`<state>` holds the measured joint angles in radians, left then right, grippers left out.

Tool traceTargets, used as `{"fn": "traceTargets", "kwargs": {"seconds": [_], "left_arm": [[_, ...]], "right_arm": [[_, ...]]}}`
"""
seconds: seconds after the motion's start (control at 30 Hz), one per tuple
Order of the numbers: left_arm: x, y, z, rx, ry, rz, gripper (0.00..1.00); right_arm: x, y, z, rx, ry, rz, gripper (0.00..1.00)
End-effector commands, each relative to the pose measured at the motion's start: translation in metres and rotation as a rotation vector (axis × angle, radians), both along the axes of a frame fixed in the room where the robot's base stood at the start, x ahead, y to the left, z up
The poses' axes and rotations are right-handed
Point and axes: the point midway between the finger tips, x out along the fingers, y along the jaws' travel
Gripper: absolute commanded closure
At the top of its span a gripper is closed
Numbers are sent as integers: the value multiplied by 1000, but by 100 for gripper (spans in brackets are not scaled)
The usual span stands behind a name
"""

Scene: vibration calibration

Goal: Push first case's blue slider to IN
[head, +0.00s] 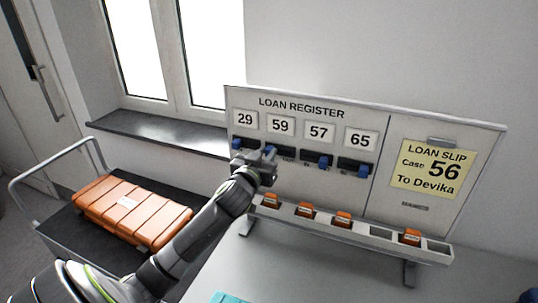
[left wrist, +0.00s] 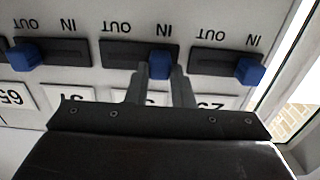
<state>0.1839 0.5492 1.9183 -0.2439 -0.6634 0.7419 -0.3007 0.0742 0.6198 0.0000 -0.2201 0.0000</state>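The loan register board (head: 375,110) has a blue slider under each number. The slider under 29 (head: 237,144) is at its left end. In the left wrist view, which is upside down, this slider (left wrist: 250,70) sits at the IN end. The slider under 59 (left wrist: 160,62) is also at the IN end, between the fingertips of my left gripper (left wrist: 160,72). The fingers are close on both sides of it. In the head view my left gripper (head: 262,157) hides most of it. The sliders under 57 (head: 324,162) and 65 (head: 363,170) are at the right, OUT end. My right gripper is not in view.
A yellow loan slip (head: 433,168) reads Case 56, To Devika. A rack (head: 380,233) below the board holds several small orange cases. A large orange case (head: 130,211) lies on a trolley (head: 60,225) at the left. The pale table in front of the rack is mostly clear.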

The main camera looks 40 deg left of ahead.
Motion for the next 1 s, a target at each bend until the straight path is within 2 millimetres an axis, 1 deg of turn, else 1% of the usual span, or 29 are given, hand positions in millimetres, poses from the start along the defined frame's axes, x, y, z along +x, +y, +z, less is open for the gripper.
{"fn": "traceTargets", "kwargs": {"seconds": [0.03, 0.13, 0.17, 0.43, 0.57, 0.67, 0.77, 1.0], "left_arm": [[0, 0, 1, 2, -1, 1, 73], [0, 0, 1, 1, -2, 0, 60], [0, 0, 1, 1, -2, -1, 58], [-1, -1, 0, -1, -2, -2, 58], [-7, -3, 0, 0, -3, -3, 58], [-19, -5, -1, 0, -2, -3, 58], [-34, -8, -2, 0, -2, -3, 58], [-78, -18, -2, 0, -2, -3, 58]], "right_arm": [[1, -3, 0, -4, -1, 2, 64], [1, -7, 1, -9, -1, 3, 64], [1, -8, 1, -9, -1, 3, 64], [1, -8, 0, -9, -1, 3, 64], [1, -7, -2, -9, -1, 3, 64], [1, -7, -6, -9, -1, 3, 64], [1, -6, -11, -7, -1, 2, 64], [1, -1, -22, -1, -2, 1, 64]]}}
